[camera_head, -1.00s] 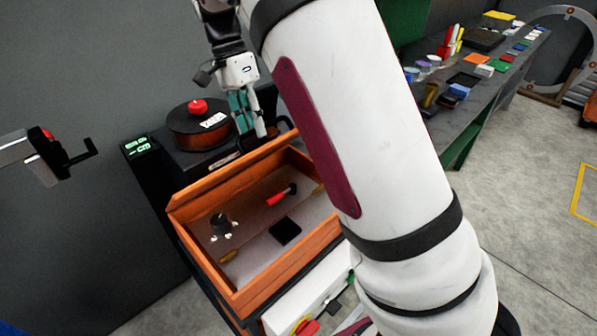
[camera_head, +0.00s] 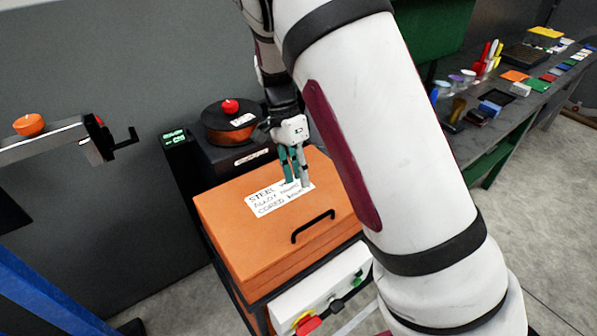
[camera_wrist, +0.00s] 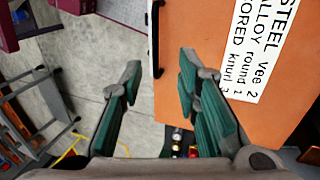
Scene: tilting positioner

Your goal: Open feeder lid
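The feeder is a box with an orange lid (camera_head: 235,235). The lid lies down over the box and hides the inside. A white label (camera_head: 272,200) and a black bar handle (camera_head: 313,226) are on it, the handle near its front edge. The lid and its label (camera_wrist: 240,50) also fill the right of the wrist view. My gripper (camera_head: 298,182) is over the lid, by the label's right end and behind the handle. In the wrist view my gripper (camera_wrist: 163,75) has its green-padded fingers apart with nothing between them. I cannot tell whether a fingertip touches the lid.
A spool (camera_head: 228,125) with a red knob stands behind the feeder. A white control panel (camera_head: 320,290) with a red switch is in front. A crank arm (camera_head: 55,140) is at the left. A bench (camera_head: 500,130) with many small parts is at the right.

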